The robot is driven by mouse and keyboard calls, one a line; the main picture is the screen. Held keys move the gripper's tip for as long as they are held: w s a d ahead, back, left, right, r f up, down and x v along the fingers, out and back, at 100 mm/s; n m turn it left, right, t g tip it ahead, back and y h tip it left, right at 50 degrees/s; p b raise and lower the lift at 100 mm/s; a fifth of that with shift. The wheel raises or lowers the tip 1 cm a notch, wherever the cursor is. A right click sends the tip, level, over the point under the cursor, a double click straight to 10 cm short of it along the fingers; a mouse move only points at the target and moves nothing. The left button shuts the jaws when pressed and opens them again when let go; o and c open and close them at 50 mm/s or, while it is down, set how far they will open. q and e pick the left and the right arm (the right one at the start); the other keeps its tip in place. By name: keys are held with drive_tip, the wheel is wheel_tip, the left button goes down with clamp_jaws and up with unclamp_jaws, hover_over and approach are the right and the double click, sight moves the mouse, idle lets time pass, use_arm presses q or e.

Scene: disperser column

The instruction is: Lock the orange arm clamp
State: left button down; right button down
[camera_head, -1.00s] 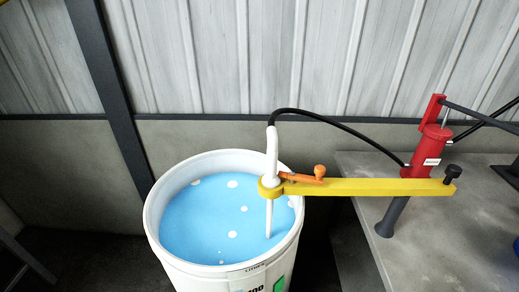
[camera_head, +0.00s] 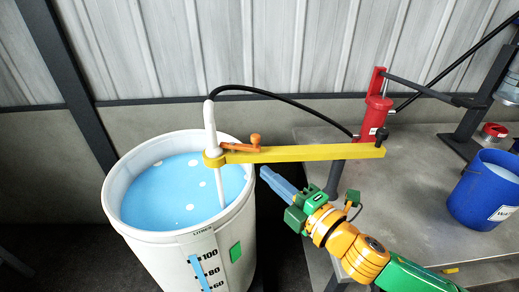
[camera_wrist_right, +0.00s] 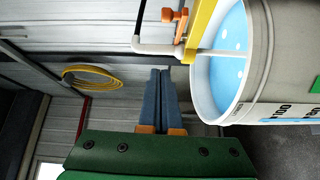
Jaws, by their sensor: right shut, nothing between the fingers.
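The orange arm clamp (camera_head: 245,144) is a small lever with an upright knob, on the yellow arm (camera_head: 300,153) near its left end. It lies along the arm. In the right wrist view the clamp (camera_wrist_right: 174,16) shows at the top, beside the yellow arm (camera_wrist_right: 200,28). The white tube (camera_head: 211,130) passes through the yellow arm's left end and down into the drum. My right gripper (camera_head: 268,174) is shut and empty, below and in front of the yellow arm, apart from it. Its blue fingers (camera_wrist_right: 160,82) are together in the right wrist view. My left gripper is not visible.
A white drum (camera_head: 168,238) of blue liquid stands at left. The yellow arm reaches from a red column (camera_head: 374,112) on a grey table (camera_head: 415,170). A black hose (camera_head: 290,101) arches behind the arm. A blue bucket (camera_head: 480,195) stands at right.

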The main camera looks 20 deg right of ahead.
sight(255, 147)
drive_tip(key=w+p, duration=0.1)
drive_tip(key=w, duration=0.2)
drive_tip(key=w+p, duration=0.1)
drive_tip(key=w, duration=0.3)
drive_tip(key=w+p, duration=0.1)
drive_tip(key=w, duration=0.3)
drive_tip(key=shift+a+f, duration=0.2)
drive_tip(key=shift+a, duration=0.05)
drive_tip(key=shift+w+d+f, duration=0.15)
drive_tip(key=shift+w+d, duration=0.05)
drive_tip(key=shift+d, duration=0.25)
